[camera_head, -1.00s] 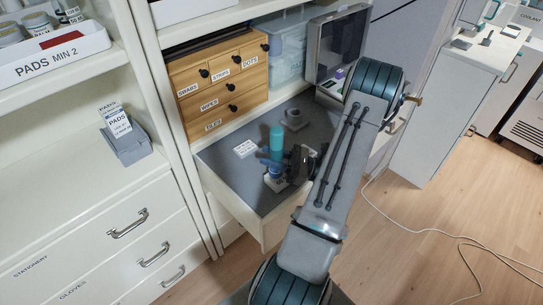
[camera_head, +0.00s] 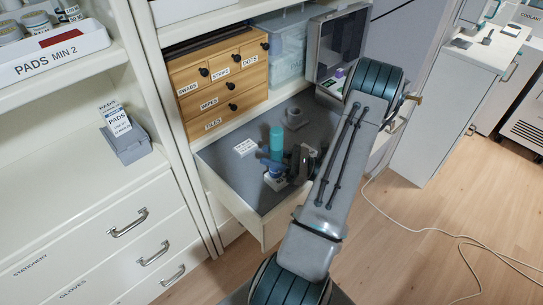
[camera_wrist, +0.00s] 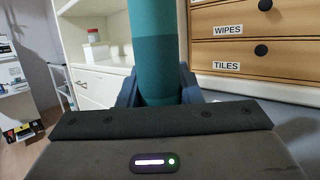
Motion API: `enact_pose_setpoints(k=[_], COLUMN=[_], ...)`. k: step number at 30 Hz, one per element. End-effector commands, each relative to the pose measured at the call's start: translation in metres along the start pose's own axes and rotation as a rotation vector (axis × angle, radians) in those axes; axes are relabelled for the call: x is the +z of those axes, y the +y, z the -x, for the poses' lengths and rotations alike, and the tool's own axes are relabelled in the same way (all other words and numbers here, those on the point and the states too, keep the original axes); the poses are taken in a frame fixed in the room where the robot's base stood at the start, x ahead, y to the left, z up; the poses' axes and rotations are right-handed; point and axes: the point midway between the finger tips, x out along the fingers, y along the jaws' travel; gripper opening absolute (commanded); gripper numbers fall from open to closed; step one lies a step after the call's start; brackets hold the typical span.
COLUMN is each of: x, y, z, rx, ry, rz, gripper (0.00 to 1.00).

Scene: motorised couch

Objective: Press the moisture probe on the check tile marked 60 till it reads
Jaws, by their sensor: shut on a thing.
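The moisture probe, a teal cylinder (camera_head: 276,138), stands upright in my gripper (camera_head: 273,167) over the pulled-out grey surface. In the wrist view its teal body (camera_wrist: 157,50) rises between the blue fingers (camera_wrist: 157,92), which are shut on it. A pale tile-like piece (camera_head: 275,184) lies directly below the gripper. Its marking cannot be read, and the gripper partly covers it. The probe's lower end is hidden, so I cannot tell whether it touches that piece. No probe reading is visible.
A white printed card (camera_head: 245,147) lies left of the probe, and a grey round holder (camera_head: 294,118) stands behind it. The wooden drawer box (camera_head: 220,85) is at the back. An open dark-lidded case (camera_head: 338,48) stands at the back right. The grey surface (camera_head: 232,178) is clear at left.

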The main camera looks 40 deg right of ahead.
Motion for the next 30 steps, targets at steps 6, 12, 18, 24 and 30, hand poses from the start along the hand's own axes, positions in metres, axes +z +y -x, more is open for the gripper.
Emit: enact_pose_setpoints(k=[6,12,18,24,30], x=[-0.002,0.002,0.017,0.033,0.049], y=[0.0,0.0,0.0,0.0,0.0], z=[0.001,0.0,-0.005,-0.01,-0.015], rx=[-0.001,-0.001,-0.001,0.0,0.0], ry=[0.004,0.004,0.003,0.002,0.002], rz=[-0.002,-0.002,-0.001,0.0,0.0], gripper=[0.07,0.07,0.07,0.07,0.07])
